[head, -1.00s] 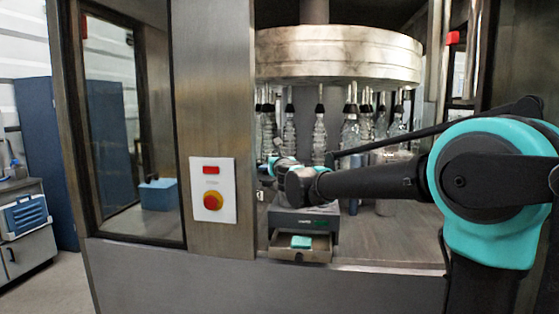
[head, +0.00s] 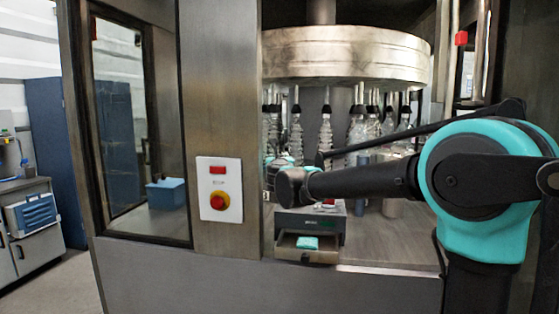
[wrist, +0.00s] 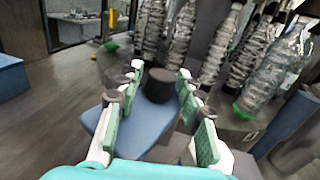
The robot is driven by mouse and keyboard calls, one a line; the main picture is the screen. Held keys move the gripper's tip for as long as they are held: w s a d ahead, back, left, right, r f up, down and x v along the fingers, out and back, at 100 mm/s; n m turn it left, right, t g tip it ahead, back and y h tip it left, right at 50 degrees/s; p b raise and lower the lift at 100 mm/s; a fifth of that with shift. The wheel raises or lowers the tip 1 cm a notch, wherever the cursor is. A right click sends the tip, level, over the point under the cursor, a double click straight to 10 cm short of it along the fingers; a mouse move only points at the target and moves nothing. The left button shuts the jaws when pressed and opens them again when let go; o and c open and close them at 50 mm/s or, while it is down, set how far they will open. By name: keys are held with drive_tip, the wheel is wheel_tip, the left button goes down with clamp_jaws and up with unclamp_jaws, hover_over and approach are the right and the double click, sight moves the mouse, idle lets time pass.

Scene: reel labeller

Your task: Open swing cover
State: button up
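A small grey machine (head: 318,222) stands on the deck in the head view, with its front drawer (head: 306,254) pulled out and a teal item (head: 307,243) in it. In the wrist view, a blue-grey panel (wrist: 125,138) with a dark round knob (wrist: 160,87) lies below my gripper (wrist: 161,74); it may be the swing cover. My gripper's green-padded fingers are spread on either side of the knob, with gaps visible. Contact cannot be told. In the head view my arm hides most of the gripper and the machine's upper part.
Several clear bottles (head: 356,128) hang under a large round metal drum (head: 345,55) behind the machine. A metal post with a red emergency button (head: 219,200) stands left of the opening. A blue box (head: 165,194) sits behind the glass.

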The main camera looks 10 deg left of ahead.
drive_tip(key=shift+o, duration=0.3)
drive_tip(key=s+d, duration=0.2)
drive_tip(key=s, duration=0.9)
drive_tip(key=shift+s, duration=0.4)
